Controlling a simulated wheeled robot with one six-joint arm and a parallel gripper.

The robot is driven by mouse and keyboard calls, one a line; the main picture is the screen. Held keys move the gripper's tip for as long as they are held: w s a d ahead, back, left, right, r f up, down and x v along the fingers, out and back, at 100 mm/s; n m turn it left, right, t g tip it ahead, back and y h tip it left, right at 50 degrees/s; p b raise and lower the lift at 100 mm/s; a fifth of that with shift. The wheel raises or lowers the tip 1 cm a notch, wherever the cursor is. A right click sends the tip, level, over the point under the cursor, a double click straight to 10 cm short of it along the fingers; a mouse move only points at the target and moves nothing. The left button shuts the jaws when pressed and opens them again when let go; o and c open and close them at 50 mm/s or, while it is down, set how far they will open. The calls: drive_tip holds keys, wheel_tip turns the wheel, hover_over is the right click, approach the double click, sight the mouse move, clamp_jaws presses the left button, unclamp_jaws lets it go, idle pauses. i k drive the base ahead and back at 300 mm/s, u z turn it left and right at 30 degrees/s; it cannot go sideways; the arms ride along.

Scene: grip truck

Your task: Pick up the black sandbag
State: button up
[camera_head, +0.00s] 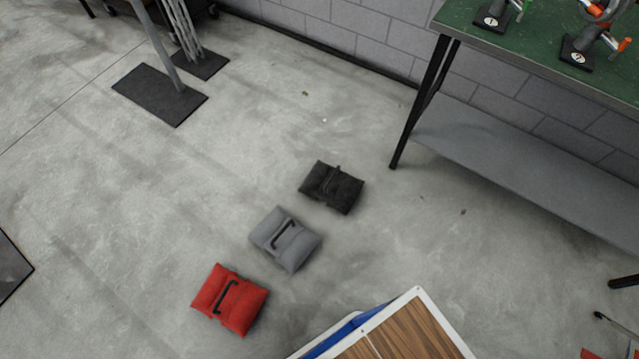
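The black sandbag (331,188) lies flat on the concrete floor near the middle of the head view, with a dark strap handle across its top. A grey sandbag (285,240) with a black handle lies just below and left of it. A red sandbag (229,300) with a black handle lies further down and left. The three bags form a diagonal row with small gaps between them. My gripper is not in view.
A green-topped workbench (536,62) with a grey lower shelf (520,165) stands at the right by the block wall. A wood-topped case (405,335) is at the bottom edge. Stands on black base plates (158,93) are at upper left.

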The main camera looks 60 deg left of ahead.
sight(341, 189)
drive_tip(key=u, duration=0.45)
drive_tip(key=i, duration=1.45)
drive_tip(key=u, duration=1)
